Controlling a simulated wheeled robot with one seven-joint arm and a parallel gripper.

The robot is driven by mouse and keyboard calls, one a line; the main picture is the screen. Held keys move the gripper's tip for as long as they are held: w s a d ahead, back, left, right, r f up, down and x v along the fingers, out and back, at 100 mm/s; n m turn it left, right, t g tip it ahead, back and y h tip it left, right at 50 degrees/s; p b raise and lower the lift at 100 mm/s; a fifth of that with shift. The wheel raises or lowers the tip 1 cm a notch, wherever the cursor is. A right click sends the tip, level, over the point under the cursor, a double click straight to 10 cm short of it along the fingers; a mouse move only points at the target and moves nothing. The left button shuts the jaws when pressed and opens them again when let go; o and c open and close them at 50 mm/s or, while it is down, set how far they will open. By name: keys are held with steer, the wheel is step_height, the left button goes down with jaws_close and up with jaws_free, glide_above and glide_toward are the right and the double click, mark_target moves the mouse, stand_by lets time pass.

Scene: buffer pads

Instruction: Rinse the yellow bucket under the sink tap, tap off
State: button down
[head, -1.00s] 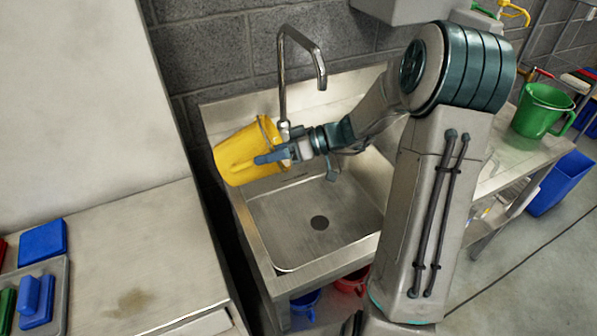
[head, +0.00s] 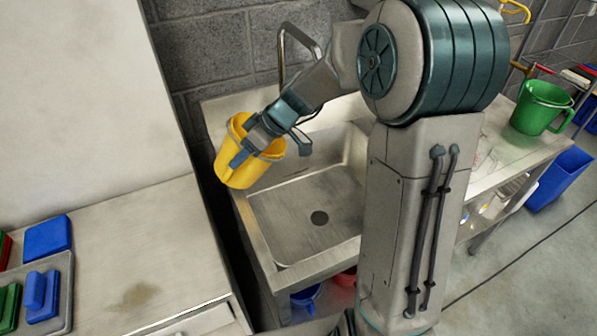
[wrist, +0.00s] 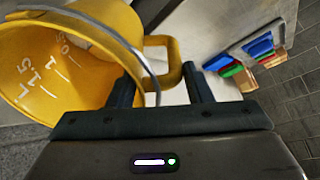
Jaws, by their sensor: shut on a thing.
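The yellow bucket (head: 240,173) is held by my gripper (head: 252,150) over the left edge of the sink (head: 285,215) in the head view. It looks nearly upright with a slight tilt, its opening upward. In the wrist view the bucket (wrist: 75,70) shows its inside with volume marks, and its side handle (wrist: 165,62) lies between the fingers of my gripper (wrist: 160,88). The tap (head: 285,65) stands at the back of the sink, partly hidden by my arm, right of the bucket. No water stream shows, but the spout end is hidden.
A bench (head: 120,260) at the left holds a blue pad (head: 46,237) and a tray of coloured blocks (head: 60,310). A green bucket (head: 540,108) stands on the right counter. A blue bin (head: 562,180) is on the floor. The sink basin is empty.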

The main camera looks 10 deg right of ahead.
steer(key=a+h+p, duration=0.2)
steer(key=p, duration=0.2)
steer(key=a+h+p, duration=0.2)
steer(key=a+p, duration=0.1)
steer(key=p, duration=0.1)
steer(key=shift+w+a+f+h, duration=0.1)
steer(key=shift+a+f+h, duration=0.15)
steer(key=shift+h, duration=0.15)
steer(key=shift+a+f+h+p, duration=0.4)
steer(key=shift+a+h+p, duration=0.4)
steer(key=shift+h+p, duration=0.3)
